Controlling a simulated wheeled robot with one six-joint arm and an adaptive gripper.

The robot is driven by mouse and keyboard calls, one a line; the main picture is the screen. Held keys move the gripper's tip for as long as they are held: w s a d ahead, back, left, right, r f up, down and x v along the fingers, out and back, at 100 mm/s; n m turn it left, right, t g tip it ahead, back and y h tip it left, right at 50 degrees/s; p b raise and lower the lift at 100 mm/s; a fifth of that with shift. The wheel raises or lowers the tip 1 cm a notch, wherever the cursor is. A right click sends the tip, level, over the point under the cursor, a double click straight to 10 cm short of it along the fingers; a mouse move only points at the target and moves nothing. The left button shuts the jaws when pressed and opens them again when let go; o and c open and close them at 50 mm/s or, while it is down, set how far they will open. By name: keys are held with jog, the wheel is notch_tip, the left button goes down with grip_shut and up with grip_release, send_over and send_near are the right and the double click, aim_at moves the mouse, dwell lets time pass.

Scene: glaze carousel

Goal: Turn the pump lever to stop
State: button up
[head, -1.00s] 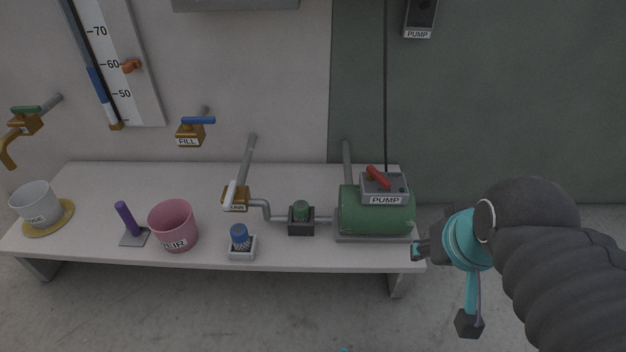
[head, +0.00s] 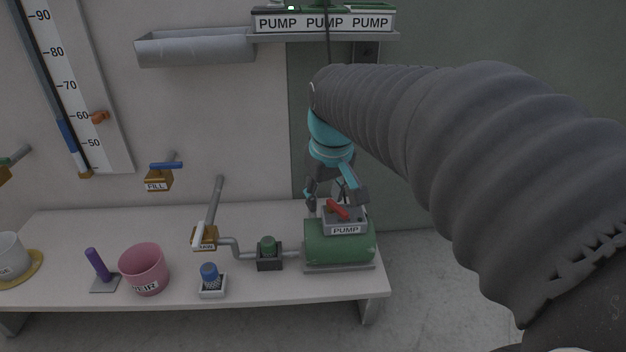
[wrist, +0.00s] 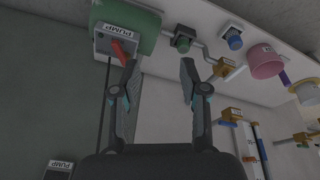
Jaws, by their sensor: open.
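The red pump lever (head: 338,209) sits on a grey box labelled PUMP (head: 346,229), on top of the green pump (head: 328,252) at the right end of the bench. The lever lies slanted across the box top. My gripper (head: 337,203) is open, pointing down, just above and behind the box in the head view. In the wrist view my gripper (wrist: 157,66) shows both fingers spread with nothing between them. There the red lever (wrist: 121,53) lies near the tip of the left finger; whether they touch I cannot tell.
A shelf (head: 365,36) with PUMP labels hangs above. A dark cable runs down the wall.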

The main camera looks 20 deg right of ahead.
jog(key=w+d+g+p, duration=0.1)
jog(key=w+d+g, duration=0.1)
jog(key=w+d, duration=0.45)
jog(key=n+g+p, duration=0.1)
send_over(341, 210)
notch_tip(341, 210, down, 5)
notch_tip(341, 210, down, 13)
jog(key=shift+r+b, duration=0.2)
jog(key=shift+b, duration=0.85)
